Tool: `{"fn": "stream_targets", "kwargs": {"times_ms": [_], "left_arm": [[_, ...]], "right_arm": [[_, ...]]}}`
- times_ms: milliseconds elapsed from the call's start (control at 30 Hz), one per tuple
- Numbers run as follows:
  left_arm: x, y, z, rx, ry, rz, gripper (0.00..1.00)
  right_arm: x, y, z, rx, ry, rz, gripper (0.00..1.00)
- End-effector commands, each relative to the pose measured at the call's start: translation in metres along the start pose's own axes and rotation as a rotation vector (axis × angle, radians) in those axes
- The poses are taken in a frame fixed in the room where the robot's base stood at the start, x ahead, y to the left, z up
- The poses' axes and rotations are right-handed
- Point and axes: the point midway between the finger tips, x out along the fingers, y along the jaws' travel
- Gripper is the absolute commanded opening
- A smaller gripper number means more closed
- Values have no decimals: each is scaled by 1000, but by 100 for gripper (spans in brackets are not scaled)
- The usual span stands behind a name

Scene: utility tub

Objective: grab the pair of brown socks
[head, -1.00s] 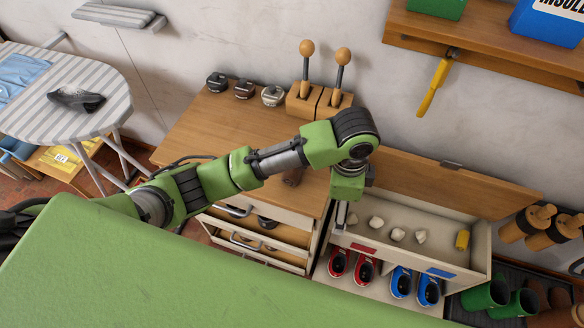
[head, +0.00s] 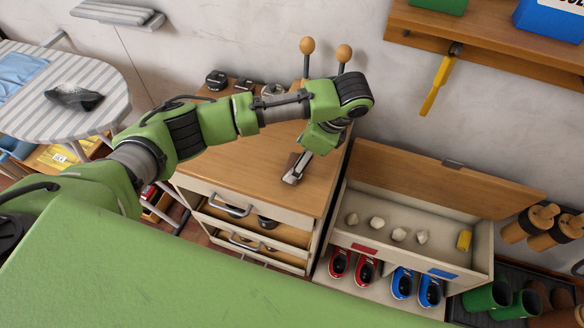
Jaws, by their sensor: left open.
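My left gripper (head: 294,174) is open and points down over the front part of the wooden dresser top (head: 245,165). A small brown item (head: 291,161), possibly the brown socks, shows right at its fingers and is partly hidden by them. I cannot tell whether the fingers touch it or stand around it. At the back of the dresser top sit a dark small item (head: 216,80), a brownish one (head: 244,85) and a greyish one (head: 273,90), partly covered by my arm. My right gripper is not in view.
Two wooden ball-topped sticks (head: 307,46) stand at the dresser's back. The dresser's drawers (head: 235,228) are partly open. To the right, an open-lidded bench (head: 480,262) holds pale lumps and a yellow item, with red and blue shoes below. An ironing board (head: 45,122) stands left.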

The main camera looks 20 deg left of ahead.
Motion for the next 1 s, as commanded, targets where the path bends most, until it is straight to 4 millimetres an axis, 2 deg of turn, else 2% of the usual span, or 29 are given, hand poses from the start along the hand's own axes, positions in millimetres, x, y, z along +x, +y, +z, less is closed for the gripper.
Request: {"fn": "stream_targets", "kwargs": {"times_ms": [167,500,767,933,1000], "left_arm": [[11,-1,0,0,-2,1,76],[55,-7,-4,1,-2,0,76],[59,-7,-5,1,0,-2,76],[58,-7,-5,1,0,-2,35],[58,-7,-5,1,0,-1,35]], "right_arm": [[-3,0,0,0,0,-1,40],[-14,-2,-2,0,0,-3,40],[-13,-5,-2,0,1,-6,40],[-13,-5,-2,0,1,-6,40],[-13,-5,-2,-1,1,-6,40]]}}
